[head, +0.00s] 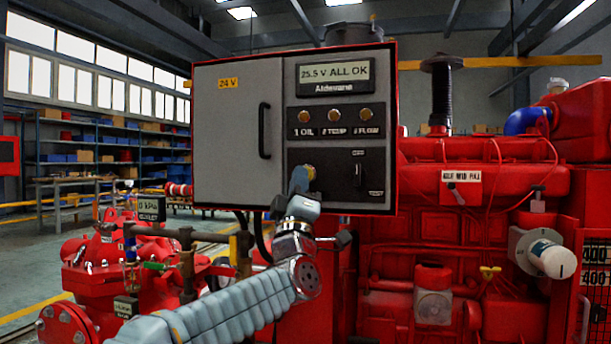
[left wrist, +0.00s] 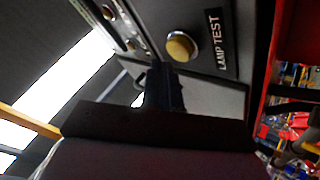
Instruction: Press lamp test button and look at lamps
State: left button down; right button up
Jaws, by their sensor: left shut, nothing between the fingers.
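The grey control panel (head: 225,140) stands ahead with its display (head: 335,75) reading "25.5 V ALL OK". Below it are three amber lamps, 1 OIL (head: 306,116), 2 TEMP (head: 335,115) and 3 FLOW (head: 365,115); I cannot tell whether they are lit. The round brass-coloured lamp test button (left wrist: 181,46) sits beside its "LAMP TEST" label in the left wrist view; part of it shows in the head view (head: 310,172). My left gripper (head: 299,181) is shut and empty, its tips close to the button. Contact cannot be told. My right gripper is not in view.
A black door handle (head: 264,130) projects left of the lamps. A dark switch (head: 358,172) is right of the button. The red engine (head: 470,230) fills the right, and red pump parts (head: 95,270) stand lower left. Shelves line the back left.

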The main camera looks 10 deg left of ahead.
pick_arm(q)
jog(key=shift+w, duration=0.4)
jog(key=shift+w, duration=0.4)
dwell(0.7)
dwell(0.3)
jog(key=shift+s+b, duration=0.7)
jog(key=shift+s, duration=0.1)
